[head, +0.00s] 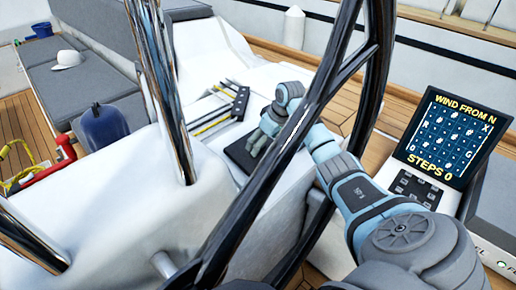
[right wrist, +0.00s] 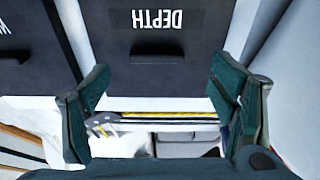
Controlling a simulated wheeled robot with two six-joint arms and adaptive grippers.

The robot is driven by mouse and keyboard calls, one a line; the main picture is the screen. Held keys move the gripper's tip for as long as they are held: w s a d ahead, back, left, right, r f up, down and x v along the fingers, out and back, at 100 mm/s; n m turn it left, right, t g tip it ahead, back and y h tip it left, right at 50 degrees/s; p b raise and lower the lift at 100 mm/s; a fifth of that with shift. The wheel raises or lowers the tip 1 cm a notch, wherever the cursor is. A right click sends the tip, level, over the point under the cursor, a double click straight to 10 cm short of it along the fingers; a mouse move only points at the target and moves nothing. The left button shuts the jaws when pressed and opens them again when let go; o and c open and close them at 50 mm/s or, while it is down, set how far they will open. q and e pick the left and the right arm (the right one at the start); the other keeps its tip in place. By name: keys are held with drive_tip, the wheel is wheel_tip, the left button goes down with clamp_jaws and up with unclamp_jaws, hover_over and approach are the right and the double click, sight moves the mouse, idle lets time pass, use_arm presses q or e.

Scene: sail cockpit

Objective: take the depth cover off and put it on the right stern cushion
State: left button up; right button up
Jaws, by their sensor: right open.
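In the head view the gripper (head: 258,145) is over a dark panel (head: 240,158) on the white console. Grey cushions (head: 80,85) lie at the upper left; I cannot tell which is the right stern one. My left gripper is out of view.
A second dark cover (right wrist: 22,30) lies beside the depth cover. Shiny metal tubes (head: 290,150) cross in front of the console. A white cap (head: 68,60) lies on a cushion. A lit screen (head: 446,135) stands at the right. A blue rounded object (head: 103,127) is left.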

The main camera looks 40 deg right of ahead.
drive_tip(key=b+x, duration=0.1)
drive_tip(key=x, duration=0.3)
drive_tip(key=shift+w+d+f+b, duration=0.1)
drive_tip(key=shift+w+f+b, duration=0.05)
drive_tip(key=shift+w+b, duration=0.25)
drive_tip(key=c, duration=1.3)
